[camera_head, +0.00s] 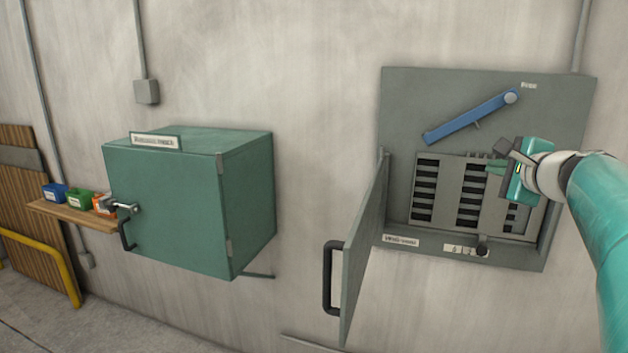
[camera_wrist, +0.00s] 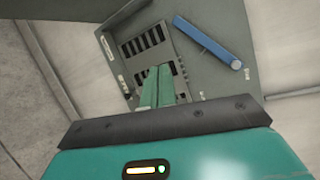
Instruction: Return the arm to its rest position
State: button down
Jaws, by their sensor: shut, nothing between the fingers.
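My gripper (camera_head: 496,167) is at the right in the head view, in front of the slotted panel of an open grey wall box (camera_head: 397,112). In the wrist view my gripper (camera_wrist: 157,88) shows two green fingers pressed together with nothing between them. My teal arm (camera_head: 603,215) reaches in from the right edge. The slotted panel (camera_head: 449,192) is partly hidden behind the gripper. I cannot tell whether the fingertips touch it.
The box's grey door (camera_head: 362,255) stands open toward me with a black handle. A blue lever (camera_head: 470,117) sits tilted above the panel. A shut green cabinet (camera_head: 165,210) and a wooden shelf (camera_head: 75,214) with small bins are at left. Bare wall lies between.

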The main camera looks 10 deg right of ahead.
jog(key=s+a+f+n+g+y, duration=0.3)
jog(key=a+f+n, duration=0.4)
jog(key=a, duration=0.6)
jog(key=s+a+f+n+g+y, duration=0.1)
jog(key=s+a+f+n+g, duration=0.35)
jog(key=a, duration=0.75)
jog(key=s+a+f+n+g+h, duration=0.1)
jog(key=s+a+f+n, duration=0.2)
jog(key=s+f+n, duration=0.2)
jog(key=s+a+f+n+g+h, duration=0.1)
jog(key=s+a+f+n, duration=0.2)
jog(key=s+f+n, duration=0.3)
notch_tip(320, 180, down, 3)
jog(key=s, duration=0.2)
jog(key=shift+s, duration=0.3)
